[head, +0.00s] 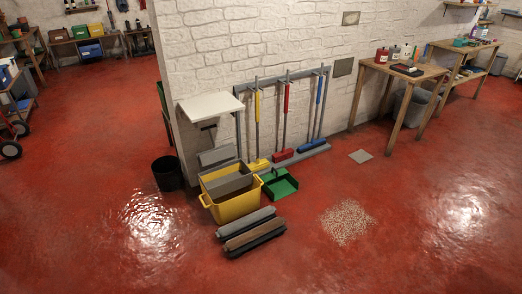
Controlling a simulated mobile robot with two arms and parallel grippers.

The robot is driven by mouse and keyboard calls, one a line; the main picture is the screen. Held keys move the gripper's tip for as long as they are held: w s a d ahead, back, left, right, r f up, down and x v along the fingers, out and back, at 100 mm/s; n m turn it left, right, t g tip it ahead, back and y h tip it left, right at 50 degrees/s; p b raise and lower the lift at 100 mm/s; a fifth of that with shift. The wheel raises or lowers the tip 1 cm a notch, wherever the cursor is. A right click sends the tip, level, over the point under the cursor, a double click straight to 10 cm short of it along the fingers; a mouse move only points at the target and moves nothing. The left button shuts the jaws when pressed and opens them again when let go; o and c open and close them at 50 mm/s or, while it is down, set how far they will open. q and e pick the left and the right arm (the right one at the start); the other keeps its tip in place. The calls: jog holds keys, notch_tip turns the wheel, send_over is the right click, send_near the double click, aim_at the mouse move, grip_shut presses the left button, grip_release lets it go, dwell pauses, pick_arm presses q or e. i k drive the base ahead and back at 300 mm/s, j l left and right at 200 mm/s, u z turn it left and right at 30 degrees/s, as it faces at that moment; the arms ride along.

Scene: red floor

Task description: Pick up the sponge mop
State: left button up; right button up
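Three long-handled cleaning tools stand upright in a grey wall rack (282,78) against the white brick wall. The left tool (257,125) has a yellow grip and a yellow head on the floor. The middle tool (285,115) has a red grip and a red head. The right tool (319,105) has a blue grip and a wide blue head. I cannot tell from this distance which one is the sponge mop. Neither of my grippers is in view.
A yellow bucket (238,207), a green dustpan (280,185) and rolled mats (250,233) stand before the rack. A white-topped stand (210,105) and black bin (167,173) are left. Pale debris (347,222) lies on open red floor. Wooden tables (405,80) stand right.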

aim_at(256, 165)
jog(key=i+z, duration=0.25)
jog(key=i, duration=0.15)
jog(key=i+j+z, duration=0.15)
jog(key=i+z, duration=0.15)
jog(key=i+j+z, duration=0.25)
jog(key=i, duration=0.15)
jog(key=i+l+z, duration=0.1)
jog(key=i+z, duration=0.15)
jog(key=i, duration=0.25)
jog(key=i+z, duration=0.25)
jog(key=i, duration=0.2)
jog(key=i+u, duration=0.2)
jog(key=u, duration=0.15)
jog(key=i+l+u, duration=0.2)
jog(key=u, duration=0.15)
jog(key=i+l+u, duration=0.3)
jog(key=k+j, duration=0.1)
